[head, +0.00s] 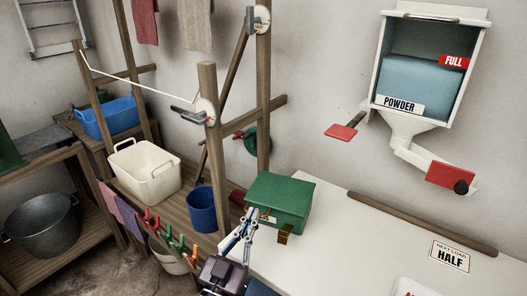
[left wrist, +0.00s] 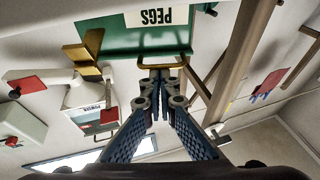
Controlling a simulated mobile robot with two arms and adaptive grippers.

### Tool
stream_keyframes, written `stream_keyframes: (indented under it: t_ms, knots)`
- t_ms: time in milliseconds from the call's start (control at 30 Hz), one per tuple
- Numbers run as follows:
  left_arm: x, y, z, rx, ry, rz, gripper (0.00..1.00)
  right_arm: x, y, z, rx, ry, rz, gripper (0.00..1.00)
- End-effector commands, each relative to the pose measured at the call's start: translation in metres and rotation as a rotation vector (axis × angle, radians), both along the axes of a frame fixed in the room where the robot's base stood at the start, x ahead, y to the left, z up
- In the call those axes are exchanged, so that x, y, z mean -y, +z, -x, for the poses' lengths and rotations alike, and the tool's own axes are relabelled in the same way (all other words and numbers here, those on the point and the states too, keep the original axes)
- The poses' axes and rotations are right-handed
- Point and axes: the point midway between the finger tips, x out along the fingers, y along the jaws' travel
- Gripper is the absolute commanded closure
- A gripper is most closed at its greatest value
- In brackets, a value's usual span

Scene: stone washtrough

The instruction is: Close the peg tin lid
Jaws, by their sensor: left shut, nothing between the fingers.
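The green peg tin (head: 283,193) stands at the left end of the white worktop. Its lid looks down over the box; I cannot tell whether a small gap remains. A brass clasp (head: 284,234) hangs at its front. In the left wrist view the tin (left wrist: 135,40) shows upside down with its PEGS label (left wrist: 163,15), a brass handle (left wrist: 165,63) and the brass clasp (left wrist: 90,52). My left gripper (head: 248,218) is shut and empty at the tin's front. Its fingertips (left wrist: 160,78) are close to the handle; contact is unclear. My right gripper is not in view.
A wooden post (head: 212,135) with a crank stands left of the tin. Colored pegs (head: 170,235) hang on a line at lower left. The white worktop (head: 365,245) is mostly clear, with a HALF sign (head: 450,257).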

Motion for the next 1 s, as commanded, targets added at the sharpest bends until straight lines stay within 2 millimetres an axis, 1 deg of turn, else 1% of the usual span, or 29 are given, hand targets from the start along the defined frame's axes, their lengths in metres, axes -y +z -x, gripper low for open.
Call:
stream_keyframes:
  t_ms: [33,167,267,500,700,833,1000]
  knots:
    - [0.0,-0.025,0.0,-0.053,0.002,-0.019,1.0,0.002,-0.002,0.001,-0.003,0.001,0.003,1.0]
    - [-0.003,-0.027,0.008,-0.052,0.002,-0.019,1.0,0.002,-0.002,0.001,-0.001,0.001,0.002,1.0]
    - [-0.008,-0.03,0.022,-0.048,0.002,-0.016,1.0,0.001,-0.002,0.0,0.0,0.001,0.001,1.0]
    - [-0.026,-0.035,0.067,-0.027,0.001,-0.011,1.0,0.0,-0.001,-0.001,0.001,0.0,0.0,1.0]
    - [-0.038,-0.036,0.097,-0.008,0.001,-0.003,1.0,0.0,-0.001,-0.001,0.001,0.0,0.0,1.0]
    - [-0.042,-0.036,0.108,0.001,0.001,-0.002,1.0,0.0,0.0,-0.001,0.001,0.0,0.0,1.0]
    - [-0.044,-0.035,0.112,0.006,0.001,0.0,1.0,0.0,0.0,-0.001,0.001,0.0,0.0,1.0]
